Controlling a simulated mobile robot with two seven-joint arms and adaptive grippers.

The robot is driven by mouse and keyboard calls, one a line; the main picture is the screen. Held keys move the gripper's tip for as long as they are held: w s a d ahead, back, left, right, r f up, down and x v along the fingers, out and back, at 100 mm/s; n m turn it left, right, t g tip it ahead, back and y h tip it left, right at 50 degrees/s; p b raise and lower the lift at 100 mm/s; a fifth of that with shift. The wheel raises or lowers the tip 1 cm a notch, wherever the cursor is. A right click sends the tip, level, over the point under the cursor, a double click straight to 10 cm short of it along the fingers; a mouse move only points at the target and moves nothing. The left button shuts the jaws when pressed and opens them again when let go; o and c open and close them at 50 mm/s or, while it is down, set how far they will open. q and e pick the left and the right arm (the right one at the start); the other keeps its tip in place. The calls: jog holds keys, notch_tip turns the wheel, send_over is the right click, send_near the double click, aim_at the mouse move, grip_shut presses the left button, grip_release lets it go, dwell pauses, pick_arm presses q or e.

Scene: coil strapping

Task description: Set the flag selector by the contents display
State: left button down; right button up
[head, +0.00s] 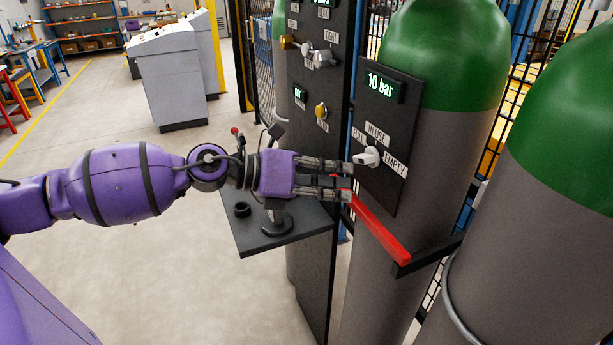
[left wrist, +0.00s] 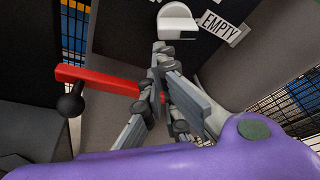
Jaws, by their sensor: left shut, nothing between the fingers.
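The flag selector (head: 368,156) is a white knob on a dark panel (head: 398,122). Labels around it read IN USE above, EMPTY at its right and one partly hidden at its left. The contents display (head: 381,84) above it reads 10 bar in green. My left gripper (head: 348,179) is shut and empty, its fingertips just left of and below the selector. In the left wrist view, the selector (left wrist: 177,22) stands beyond the fingertips, with the EMPTY label (left wrist: 222,28) at its right; contact cannot be told. My right gripper is not in view.
A red bar (head: 380,232) runs across the grey cylinder (head: 440,170) just below the panel, close under my gripper. A dark shelf (head: 270,236) with a black stand lies below my left wrist. Another tall panel (head: 316,150) with knobs stands to the left. A second cylinder (head: 550,250) is at right.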

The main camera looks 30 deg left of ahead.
pick_arm(q)
jog(key=v, duration=1)
jog(key=shift+s+a, duration=0.2)
jog(key=shift+s, duration=0.05)
